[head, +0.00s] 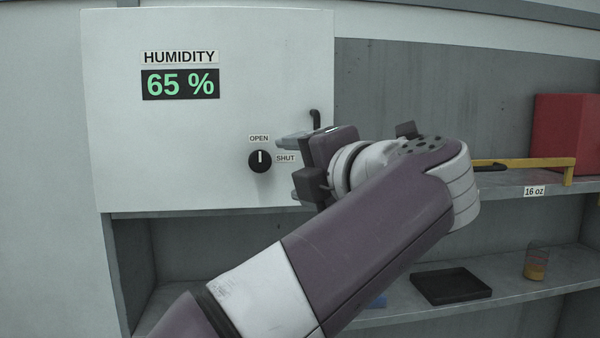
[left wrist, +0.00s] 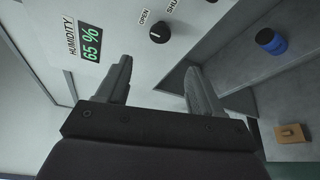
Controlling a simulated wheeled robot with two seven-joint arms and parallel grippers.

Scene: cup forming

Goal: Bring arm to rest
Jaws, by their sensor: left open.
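My left gripper (head: 292,168) is open and empty in front of the white cabinet panel (head: 205,140). Its two fingers also show apart in the left wrist view (left wrist: 157,70), with nothing between them. The black knob (head: 260,160) is just left of the fingertips in the head view, and its white mark points up toward the OPEN label. The knob also shows in the left wrist view (left wrist: 159,32), apart from the fingers. The panel's display (head: 180,84) reads humidity 65 %. My right gripper is not in view.
A dark handle (head: 315,119) is at the panel's right edge. To the right, shelves hold a red box (head: 566,132), a yellow bar (head: 535,163), a black tray (head: 462,287) and a cup (head: 535,267). The left wrist view shows a blue jar (left wrist: 271,41) and a brown block (left wrist: 292,133).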

